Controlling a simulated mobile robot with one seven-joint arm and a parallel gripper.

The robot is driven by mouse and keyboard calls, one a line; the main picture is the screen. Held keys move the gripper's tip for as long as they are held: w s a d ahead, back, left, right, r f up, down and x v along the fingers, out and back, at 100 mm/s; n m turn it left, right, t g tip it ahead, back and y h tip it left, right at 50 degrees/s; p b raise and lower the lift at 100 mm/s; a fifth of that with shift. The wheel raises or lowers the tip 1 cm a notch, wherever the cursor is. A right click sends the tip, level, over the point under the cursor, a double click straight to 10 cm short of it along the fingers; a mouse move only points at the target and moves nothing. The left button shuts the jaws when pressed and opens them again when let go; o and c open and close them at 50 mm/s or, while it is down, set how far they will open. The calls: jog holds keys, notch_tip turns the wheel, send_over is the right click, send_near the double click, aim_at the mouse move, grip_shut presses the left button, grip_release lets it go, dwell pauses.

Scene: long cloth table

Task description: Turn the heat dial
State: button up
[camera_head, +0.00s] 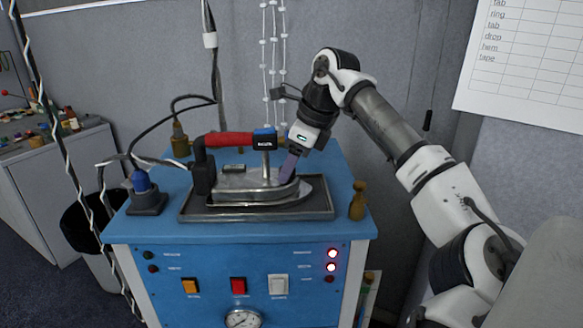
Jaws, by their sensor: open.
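A steam iron with a red handle and a grey metal body (250,190) rests flat on a dark tray (190,213) on top of a blue cabinet (225,236). I cannot clearly make out the heat dial; the iron's top below the handle is partly hidden by the handle, a thin post and my gripper. My gripper (289,168) reaches down from the upper right, its purplish fingers just over the front part of the iron. Its jaws are open and seem to hold nothing. I cannot tell whether the fingers touch the iron.
A blue-topped part on a dark base (146,196) stands at the cabinet's left, and a brass fitting (358,201) at its right. Hanging cords (272,60) run behind the iron. The cabinet front has switches, lit lamps and a gauge (243,318). A grey cabinet (45,185) stands left.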

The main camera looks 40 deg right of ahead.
jog(key=c, duration=1)
jog(key=shift+m+h+b, duration=0.3)
jog(key=shift+m+b, duration=0.05)
jog(key=shift+m, duration=0.15)
jog(key=m+b, duration=0.1)
jog(key=m+h+b, duration=0.1)
jog(key=shift+s+a+f+m, duration=0.1)
jog(key=shift+a+f+m, duration=0.05)
jog(key=shift+m, duration=0.15)
jog(key=shift+a+m+t+h+b, duration=0.15)
jog(key=shift+m+h+b, duration=0.3)
jog(key=shift+m, duration=0.5)
jog(key=shift+m+t+h+b, duration=0.15)
jog(key=shift+m+h+b, duration=0.1)
jog(key=shift+m+b, duration=0.55)
jog(key=shift+r+m, duration=0.2)
jog(key=shift+m, duration=0.15)
jog(key=o, duration=1)
